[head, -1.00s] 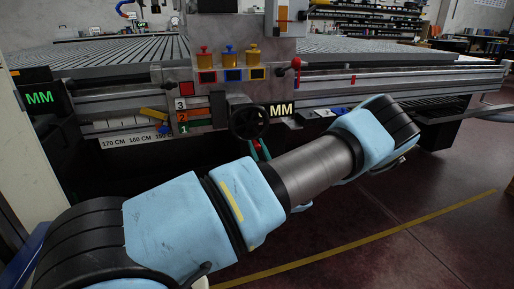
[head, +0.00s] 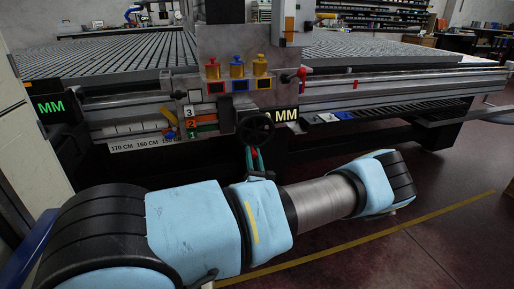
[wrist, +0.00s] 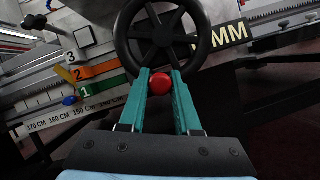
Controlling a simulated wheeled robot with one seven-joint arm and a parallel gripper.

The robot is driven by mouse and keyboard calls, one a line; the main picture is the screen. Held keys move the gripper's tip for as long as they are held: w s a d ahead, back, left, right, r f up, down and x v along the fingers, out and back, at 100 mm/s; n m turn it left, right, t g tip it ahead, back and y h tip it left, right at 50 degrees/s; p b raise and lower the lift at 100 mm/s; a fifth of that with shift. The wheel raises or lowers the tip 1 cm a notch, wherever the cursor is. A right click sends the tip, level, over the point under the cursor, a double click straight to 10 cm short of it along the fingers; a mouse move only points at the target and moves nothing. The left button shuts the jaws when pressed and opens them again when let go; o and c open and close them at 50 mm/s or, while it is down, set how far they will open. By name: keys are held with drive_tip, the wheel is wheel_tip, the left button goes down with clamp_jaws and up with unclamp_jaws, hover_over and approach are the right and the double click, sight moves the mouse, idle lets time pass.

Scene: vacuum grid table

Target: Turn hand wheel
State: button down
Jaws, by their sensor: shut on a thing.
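The black hand wheel (head: 255,130) is on the front of the machine in the head view, beside the MM plate. In the wrist view the spoked wheel (wrist: 161,32) fills the top middle. A red knob (wrist: 160,83) shows at the wheel's lower rim. My gripper (wrist: 161,78) has two teal fingers, which come up from below and are shut on the red knob, one on each side. In the head view the teal fingers (head: 254,160) reach up to the wheel's underside, and the knob is hidden there.
The vacuum grid table (head: 100,52) stretches behind the wheel. Red, blue and yellow knobs (head: 237,66) stand above it. Numbered tags (head: 193,123) and a ruler strip (head: 140,144) lie left of the wheel. The floor at right (head: 440,200) is clear.

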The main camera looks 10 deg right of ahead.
drive_tip(key=shift+s+a+m+h+p, duration=0.15)
drive_tip(key=shift+a+m+h+p, duration=0.3)
drive_tip(key=shift+m+p, duration=0.35)
drive_tip(key=shift+a+f+m, duration=0.1)
drive_tip(key=shift+a+m, duration=0.05)
drive_tip(key=shift+m, duration=0.15)
drive_tip(key=shift+a+f, duration=0.1)
drive_tip(key=c, duration=0.9)
unclamp_jaws()
drive_tip(key=shift+o, duration=1.4)
drive_tip(key=shift+d, duration=0.2)
drive_tip(key=shift+s, duration=0.2)
drive_tip(key=v, duration=1)
drive_tip(key=shift+s, duration=0.2)
